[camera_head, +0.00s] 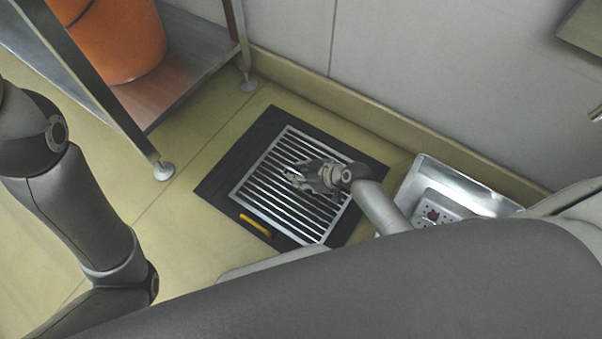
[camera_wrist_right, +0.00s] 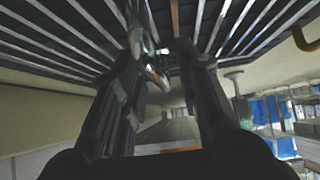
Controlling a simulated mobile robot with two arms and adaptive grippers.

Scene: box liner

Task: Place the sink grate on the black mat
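The sink grate (camera_head: 268,177), a metal frame of parallel bars, appears to lie flat within the black mat (camera_head: 262,126) on the floor in the head view. A yellow handle (camera_head: 255,224) is on its near edge. My right gripper (camera_head: 293,177) is over the middle of the grate, its fingers apart and low at the bars. In the right wrist view the grate bars (camera_wrist_right: 60,45) fill the top, beyond the fingertips (camera_wrist_right: 160,45); no bar is clearly pinched, and contact cannot be told. My left arm shows at the left, but its gripper is out of view.
A metal sink basin (camera_head: 410,195) with a perforated drain is right of the mat. A metal rack (camera_head: 205,70) with an orange bucket (camera_head: 120,40) stands at the upper left. The wall (camera_head: 400,70) runs behind. Floor (camera_head: 185,235) left of the mat is clear.

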